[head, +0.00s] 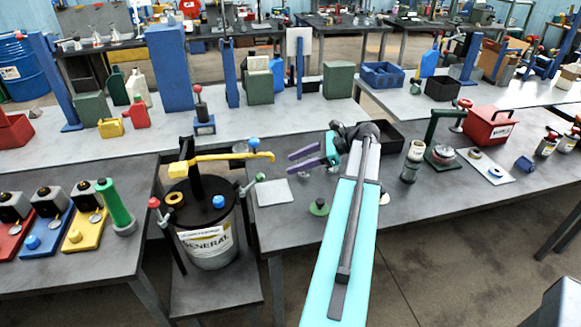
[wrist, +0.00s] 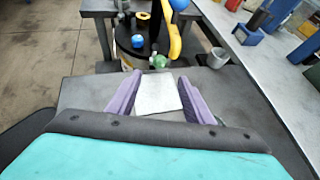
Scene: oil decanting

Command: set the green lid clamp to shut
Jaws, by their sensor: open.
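The drum (head: 212,250) is light grey with a "GENERAL" label and a black lid (head: 190,215). The green lid clamp (head: 248,186) is at the lid's right rim, its lever slanting outward and up to a green ball. In the wrist view the green ball (wrist: 160,62) shows just beyond my fingertips, at the drum's near side. My gripper (head: 291,163) has purple fingers, open and empty, to the right of the clamp and apart from it. In the wrist view my gripper (wrist: 160,80) spans a white plate (wrist: 157,96) lying on the table below.
A yellow pump arm (head: 225,158) with a blue ball (head: 253,143) reaches over the lid toward the clamp. A red-knobbed lever (head: 154,203) stands at the drum's left. A small green-topped item (head: 319,208) sits on the right table near its front edge.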

